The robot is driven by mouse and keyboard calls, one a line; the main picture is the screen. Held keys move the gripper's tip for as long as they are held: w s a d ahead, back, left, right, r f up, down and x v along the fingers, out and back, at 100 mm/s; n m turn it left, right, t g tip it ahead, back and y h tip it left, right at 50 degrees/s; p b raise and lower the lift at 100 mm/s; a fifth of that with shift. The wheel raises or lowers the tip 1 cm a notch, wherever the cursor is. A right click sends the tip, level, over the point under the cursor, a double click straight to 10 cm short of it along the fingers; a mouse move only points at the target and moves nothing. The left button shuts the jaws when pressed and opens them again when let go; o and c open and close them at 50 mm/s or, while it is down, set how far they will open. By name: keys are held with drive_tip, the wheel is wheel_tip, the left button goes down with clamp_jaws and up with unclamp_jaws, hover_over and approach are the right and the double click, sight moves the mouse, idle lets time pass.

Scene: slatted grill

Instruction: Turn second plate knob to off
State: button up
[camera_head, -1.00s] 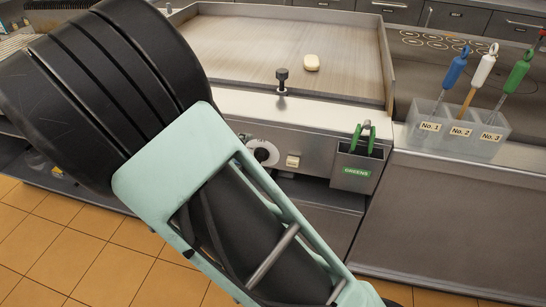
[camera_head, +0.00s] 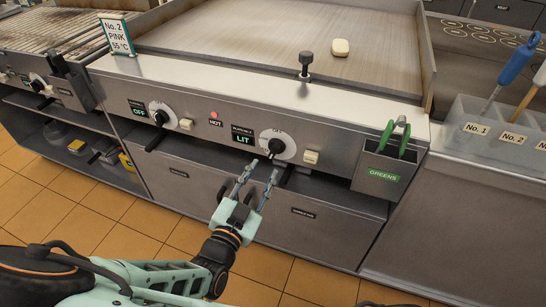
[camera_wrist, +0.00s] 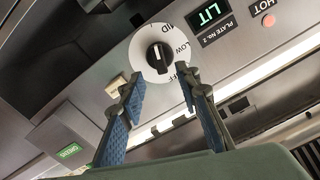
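The second plate knob (camera_head: 277,145) is a white dial with a black grip on the front panel, right of a green display (camera_head: 241,140) reading LIT. In the wrist view the knob (camera_wrist: 160,52) shows MID, LOW and a partly hidden OFF on its rim, and a white line along the grip. The display (camera_wrist: 209,14) reads LIT there too, beside "PLATE No. 2". My gripper (camera_head: 262,172) is just below and in front of the knob. Its blue-padded fingers (camera_wrist: 160,82) are spread to either side below the grip, with nothing between them. I cannot tell if they touch the dial.
Left along the panel are a red HOT lamp (camera_head: 214,116) and another knob (camera_head: 160,114) with an OFF display. A cream switch (camera_head: 310,157) is just right of the second knob. A GREENS holder (camera_head: 385,168) with green tongs juts out farther right. Open floor lies in front.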

sight(273, 153)
drive_tip(key=b+x, duration=0.1)
drive_tip(key=x, duration=0.6)
drive_tip(key=shift+f, duration=0.1)
clamp_jaws()
